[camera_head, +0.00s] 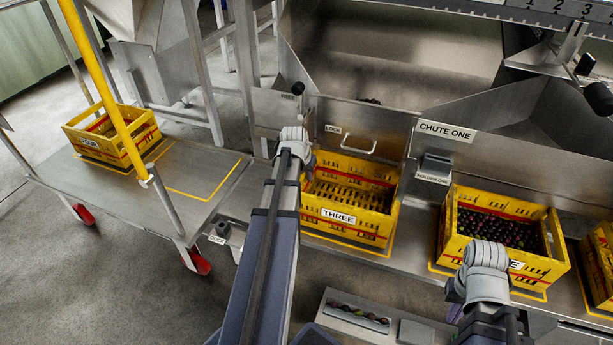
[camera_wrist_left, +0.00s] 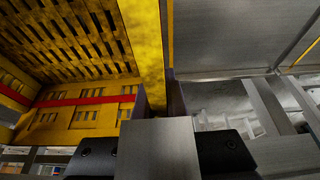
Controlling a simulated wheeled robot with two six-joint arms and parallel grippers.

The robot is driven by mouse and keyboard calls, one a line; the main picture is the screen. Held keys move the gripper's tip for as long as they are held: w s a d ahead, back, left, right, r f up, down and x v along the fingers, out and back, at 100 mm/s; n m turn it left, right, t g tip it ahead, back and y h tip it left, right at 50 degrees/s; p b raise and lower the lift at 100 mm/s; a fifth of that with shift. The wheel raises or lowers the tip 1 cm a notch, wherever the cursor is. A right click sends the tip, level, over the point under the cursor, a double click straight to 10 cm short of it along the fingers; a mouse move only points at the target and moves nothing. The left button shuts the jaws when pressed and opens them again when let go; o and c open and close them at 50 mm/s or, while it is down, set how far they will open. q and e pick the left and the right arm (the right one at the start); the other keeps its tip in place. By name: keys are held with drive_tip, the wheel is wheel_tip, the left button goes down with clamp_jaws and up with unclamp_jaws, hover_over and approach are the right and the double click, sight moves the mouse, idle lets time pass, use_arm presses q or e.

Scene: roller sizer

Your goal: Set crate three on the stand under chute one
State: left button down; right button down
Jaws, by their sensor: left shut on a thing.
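Crate three (camera_head: 372,226), a yellow slatted crate with a red band and a THREE label, looks empty. It stands upright over a yellow-outlined stand place (camera_head: 345,244) on the steel bench; I cannot tell if its base touches. The CHUTE ONE sign (camera_head: 445,131) is on the steel panel above and right of it. My left gripper (camera_head: 299,160) is at the crate's left side, its fingers hidden in the head view. In the left wrist view it is shut on the crate's yellow wall (camera_wrist_left: 145,40). My right gripper (camera_head: 484,268) is before the crate of dark fruit, jaws hidden.
A yellow crate of dark fruit (camera_head: 552,262) stands right of crate three, with another at the right edge. Crate four (camera_head: 92,147) is on a wheeled cart (camera_head: 110,185) at left, beside an empty yellow-outlined place. A LOCK-labelled gate with a handle (camera_head: 358,145) is behind crate three.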

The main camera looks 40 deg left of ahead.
use_arm(q)
drive_tip(key=c, duration=0.9)
unclamp_jaws()
drive_tip(key=shift+f, duration=0.1)
drive_tip(key=p+v, duration=1.1)
drive_tip(key=v, duration=0.1)
drive_tip(key=shift+r+p, duration=0.25)
drive_tip(key=shift+p, duration=0.05)
